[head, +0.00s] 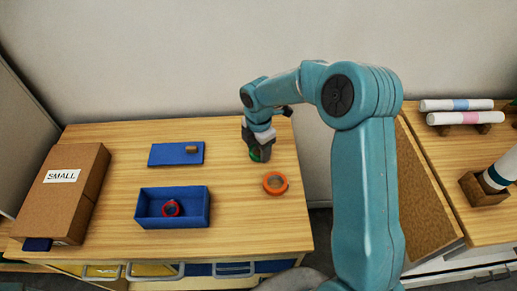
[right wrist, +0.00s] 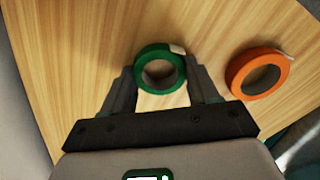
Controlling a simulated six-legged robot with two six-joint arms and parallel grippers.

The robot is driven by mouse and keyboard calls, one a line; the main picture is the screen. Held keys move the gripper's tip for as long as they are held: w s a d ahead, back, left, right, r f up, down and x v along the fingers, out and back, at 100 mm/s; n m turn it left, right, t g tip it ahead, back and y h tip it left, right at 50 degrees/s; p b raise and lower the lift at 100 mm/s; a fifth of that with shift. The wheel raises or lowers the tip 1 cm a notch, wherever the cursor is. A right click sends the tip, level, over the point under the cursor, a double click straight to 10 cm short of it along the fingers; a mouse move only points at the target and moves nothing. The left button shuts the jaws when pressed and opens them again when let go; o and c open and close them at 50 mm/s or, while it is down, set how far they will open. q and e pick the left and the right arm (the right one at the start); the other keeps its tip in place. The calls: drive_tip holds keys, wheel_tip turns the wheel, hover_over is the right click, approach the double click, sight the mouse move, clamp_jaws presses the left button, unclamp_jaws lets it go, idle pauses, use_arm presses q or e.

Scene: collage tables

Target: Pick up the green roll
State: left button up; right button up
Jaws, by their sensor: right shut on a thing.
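The green roll (right wrist: 142,60) is a ring of tape with a pale loose end, seen in the right wrist view between the fingers of my right gripper (right wrist: 163,85). The fingers are shut on its two sides. In the head view my right gripper (head: 260,152) points down at the back right of the wooden table, and a bit of the green roll (head: 255,156) shows at its fingertips. The roll is at or very near the table top; I cannot tell if it is lifted. My left gripper is not in view.
An orange roll (head: 275,184) lies close by, nearer the front. A blue open box (head: 150,217) holds a red roll (head: 171,208). A blue lid (head: 168,154) bears a small brown piece (head: 191,149). A cardboard box (head: 55,205) marked SMALL stands left. Another table (head: 440,165) is right.

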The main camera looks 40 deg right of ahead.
sight(259, 150)
wheel_tip(259, 150, up, 20)
idle(0.5)
idle(0.3)
